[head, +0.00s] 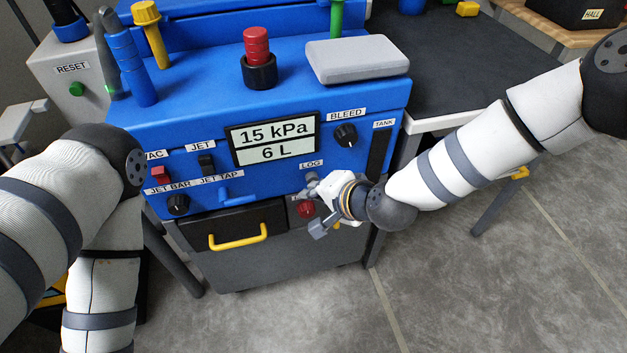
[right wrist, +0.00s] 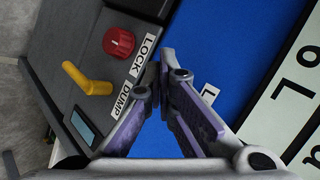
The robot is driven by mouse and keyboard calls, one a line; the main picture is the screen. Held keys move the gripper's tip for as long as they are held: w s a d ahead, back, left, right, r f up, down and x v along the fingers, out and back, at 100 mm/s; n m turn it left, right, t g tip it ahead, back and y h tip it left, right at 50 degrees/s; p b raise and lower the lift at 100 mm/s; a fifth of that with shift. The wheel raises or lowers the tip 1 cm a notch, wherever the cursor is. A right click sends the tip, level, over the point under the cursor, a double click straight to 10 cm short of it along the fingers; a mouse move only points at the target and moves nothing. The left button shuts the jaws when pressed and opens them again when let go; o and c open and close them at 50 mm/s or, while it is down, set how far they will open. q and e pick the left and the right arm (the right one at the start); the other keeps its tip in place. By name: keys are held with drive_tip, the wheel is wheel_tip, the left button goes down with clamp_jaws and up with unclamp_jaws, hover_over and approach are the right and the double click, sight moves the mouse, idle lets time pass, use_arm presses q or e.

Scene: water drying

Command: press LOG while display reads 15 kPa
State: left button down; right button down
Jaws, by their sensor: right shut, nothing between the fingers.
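The display (head: 273,141) on the blue machine reads 15 kPa, with 6 L on the line below. The LOG label (head: 311,164) is below and right of the display. A small grey round part, seemingly the LOG button (head: 312,176), shows just under it, partly covered by my right gripper (head: 308,191). In the right wrist view my right gripper (right wrist: 168,62) is shut and empty, its fingertips close to the blue panel. There the fingers hide the button and most of the LOG label (right wrist: 208,94). I cannot tell whether they touch. My left gripper is out of view.
Below the panel are a red LOCK knob (head: 306,209) and a drawer with a yellow handle (head: 238,238). The BLEED knob (head: 346,135), JET switch (head: 206,164) and blue JET TAP lever (head: 231,196) surround the display. A dark table (head: 455,70) stands right.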

drive_tip(key=shift+w, duration=0.15)
drive_tip(key=shift+r, duration=0.1)
idle(0.3)
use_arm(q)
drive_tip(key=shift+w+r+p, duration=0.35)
use_arm(e)
drive_tip(key=shift+s+d, duration=0.3)
drive_tip(key=shift+s, duration=0.6)
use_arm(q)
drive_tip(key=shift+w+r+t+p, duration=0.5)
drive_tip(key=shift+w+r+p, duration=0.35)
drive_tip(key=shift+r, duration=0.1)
use_arm(e)
drive_tip(key=s, duration=0.1)
drive_tip(key=s+d, duration=0.1)
drive_tip(key=s, duration=0.2)
drive_tip(key=shift+s+d, duration=0.25)
drive_tip(key=shift+s, duration=0.15)
